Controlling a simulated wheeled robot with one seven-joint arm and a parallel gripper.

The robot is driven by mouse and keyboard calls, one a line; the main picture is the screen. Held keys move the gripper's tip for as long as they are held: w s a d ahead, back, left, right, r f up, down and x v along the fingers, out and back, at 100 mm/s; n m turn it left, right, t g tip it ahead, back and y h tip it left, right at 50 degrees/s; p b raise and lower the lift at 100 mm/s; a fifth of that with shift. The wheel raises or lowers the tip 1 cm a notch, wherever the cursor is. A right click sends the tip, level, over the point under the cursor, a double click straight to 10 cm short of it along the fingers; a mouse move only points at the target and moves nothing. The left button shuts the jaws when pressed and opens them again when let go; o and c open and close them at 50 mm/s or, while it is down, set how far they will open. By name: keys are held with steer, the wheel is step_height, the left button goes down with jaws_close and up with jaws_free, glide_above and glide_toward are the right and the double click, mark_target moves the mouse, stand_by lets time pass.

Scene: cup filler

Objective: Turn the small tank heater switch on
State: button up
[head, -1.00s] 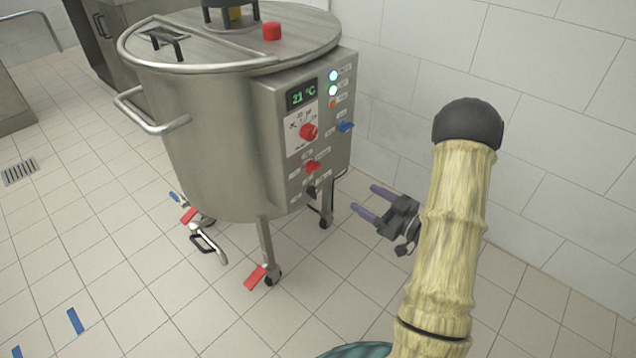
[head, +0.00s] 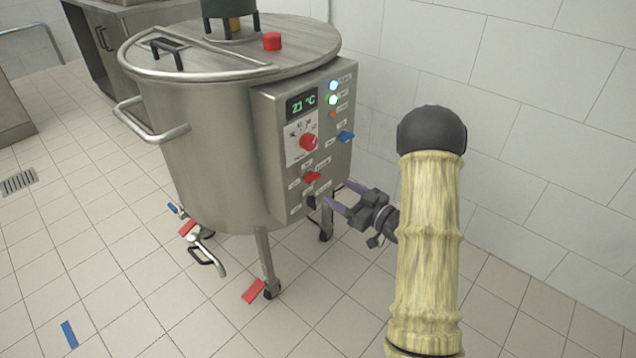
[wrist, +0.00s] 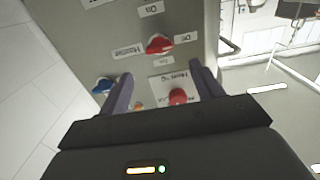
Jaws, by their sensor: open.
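The small tank is a steel vessel (head: 205,150) with a control box on its right side. A red rotary switch (head: 312,177) sits low on the box. In the wrist view the red switch (wrist: 159,44) has labels around it that seem to read On, Off and Heater; its handle's exact setting is hard to tell. My gripper (head: 340,194) is open and empty, just right of the box's lower part and apart from the switch. In the wrist view its two purple fingers (wrist: 160,75) point at the panel, with the red switch beyond and between them.
A red dial (head: 308,142), a blue switch (head: 345,137) and a display (head: 302,103) are on the same box. The dial (wrist: 178,96) and blue switch (wrist: 103,85) show near my fingers. A tiled wall (head: 540,130) stands to the right.

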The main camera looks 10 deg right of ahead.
mark_target(316, 179)
steer(key=b+x, duration=0.1)
steer(key=x, duration=0.7)
steer(key=shift+w+a+b, duration=0.2)
steer(key=shift+w+b, duration=0.05)
steer(key=shift+b, duration=0.1)
steer(key=c, duration=1)
